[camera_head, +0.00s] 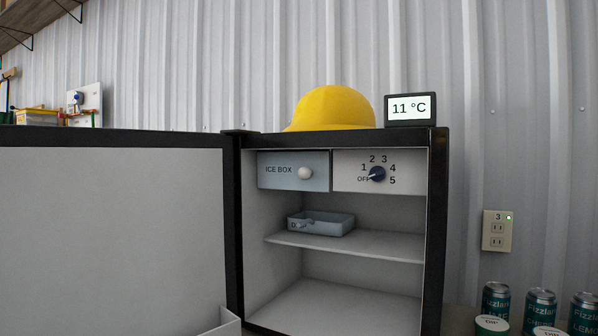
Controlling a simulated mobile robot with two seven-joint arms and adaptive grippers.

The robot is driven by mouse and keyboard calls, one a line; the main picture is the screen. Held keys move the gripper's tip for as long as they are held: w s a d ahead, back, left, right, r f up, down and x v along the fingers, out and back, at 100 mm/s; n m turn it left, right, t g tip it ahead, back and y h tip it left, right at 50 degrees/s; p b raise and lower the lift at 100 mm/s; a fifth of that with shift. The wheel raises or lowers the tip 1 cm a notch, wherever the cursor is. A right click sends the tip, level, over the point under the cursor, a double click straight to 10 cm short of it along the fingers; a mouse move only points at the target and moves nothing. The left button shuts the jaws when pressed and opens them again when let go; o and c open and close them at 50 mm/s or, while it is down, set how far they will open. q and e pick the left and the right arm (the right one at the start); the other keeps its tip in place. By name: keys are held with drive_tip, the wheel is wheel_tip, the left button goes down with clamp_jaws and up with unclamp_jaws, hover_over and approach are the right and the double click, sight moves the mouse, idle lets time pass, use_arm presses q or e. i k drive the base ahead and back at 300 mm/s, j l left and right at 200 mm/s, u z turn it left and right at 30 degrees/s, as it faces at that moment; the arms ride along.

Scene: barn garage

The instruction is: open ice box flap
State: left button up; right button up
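The ice box flap (277,177) is a grey-blue panel marked "ICE BOX" at the upper left inside a small fridge. It looks shut. A round white knob (305,173) sits on its right part. The fridge (438,200) has a black outer frame, and its door (110,230) stands wide open to the left. Neither of my grippers is in the head view, and nothing touches the flap.
A dial (377,174) is right of the flap. A small grey tray (321,226) sits on the shelf (385,245). A yellow hard hat (331,108) and an "11 °C" display (411,109) are on top. Several cans (540,308) stand lower right.

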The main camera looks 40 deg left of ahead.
sight(308, 171)
drive_tip(key=u, duration=0.4)
drive_tip(key=i+l+u, duration=0.1)
drive_tip(key=u, duration=0.65)
drive_tip(key=i+l+u, duration=0.1)
drive_tip(key=u, duration=0.3)
